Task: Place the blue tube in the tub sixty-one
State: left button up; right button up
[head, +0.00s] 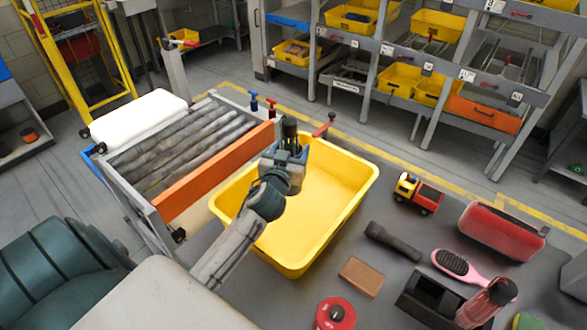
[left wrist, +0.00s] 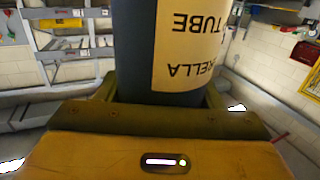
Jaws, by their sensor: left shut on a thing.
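My left gripper (head: 286,158) is shut on a dark blue tube (head: 289,129) and holds it upright over the back left part of a large yellow tub (head: 335,195). The tub's visible inside looks empty. I can read no number on it. In the left wrist view the tube (left wrist: 130,50) rises between the jaws, with a tan label whose upside-down print ends in "RELLA TUBE". The tube's lower end is hidden behind the gripper in the head view. My right gripper is not in view.
A roller conveyor (head: 180,145) with an orange side rail (head: 215,172) stands left of the tub. Right of the tub lie a toy truck (head: 418,194), a flashlight (head: 393,240), a brown block (head: 361,276), a pink brush (head: 460,266) and a red case (head: 500,232). Shelves with yellow bins (head: 397,81) stand behind.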

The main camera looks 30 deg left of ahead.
pick_arm(q)
notch_tip(320, 180, down, 4)
jog(key=shift+w+f, duration=0.1)
jog(key=shift+f, duration=0.65)
jog(key=shift+f+b, duration=0.3)
jog(key=shift+b, duration=0.3)
jog(key=o, duration=1.3)
jog(key=shift+f, duration=0.1)
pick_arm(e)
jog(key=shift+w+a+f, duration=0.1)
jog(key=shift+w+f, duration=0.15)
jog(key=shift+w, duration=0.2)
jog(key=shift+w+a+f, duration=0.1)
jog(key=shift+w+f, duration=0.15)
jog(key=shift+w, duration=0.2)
